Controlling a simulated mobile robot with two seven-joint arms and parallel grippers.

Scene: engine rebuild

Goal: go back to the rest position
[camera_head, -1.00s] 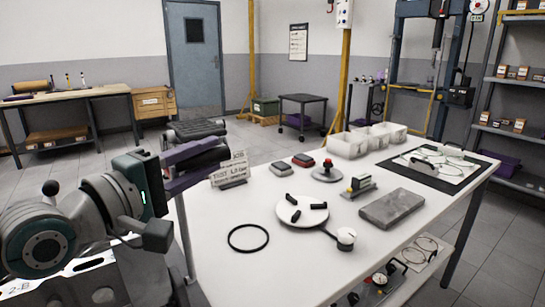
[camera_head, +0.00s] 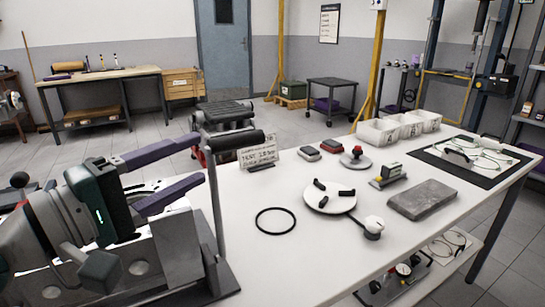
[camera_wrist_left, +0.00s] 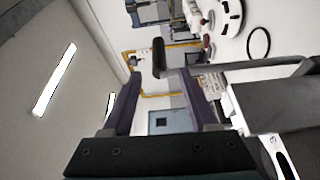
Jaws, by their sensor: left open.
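My left gripper (camera_head: 200,160) is open, with its two purple fingers pointing right in the head view. The same gripper shows in the left wrist view (camera_wrist_left: 160,98), with nothing between its fingers and the blue door visible far beyond. A grey upright lever with a black grip (camera_head: 236,142) stands close to the fingertips in the head view; whether they touch I cannot tell. The black grip also shows in the left wrist view (camera_wrist_left: 158,57). My right gripper is not in view.
The white table (camera_head: 315,255) carries a black ring (camera_head: 275,221), a round white plate (camera_head: 330,204) with black pads, a grey block (camera_head: 422,200), a small sign (camera_head: 259,153) and white bins (camera_head: 379,133). The grey lever fixture (camera_head: 205,262) stands near my left arm. The table's front middle is clear.

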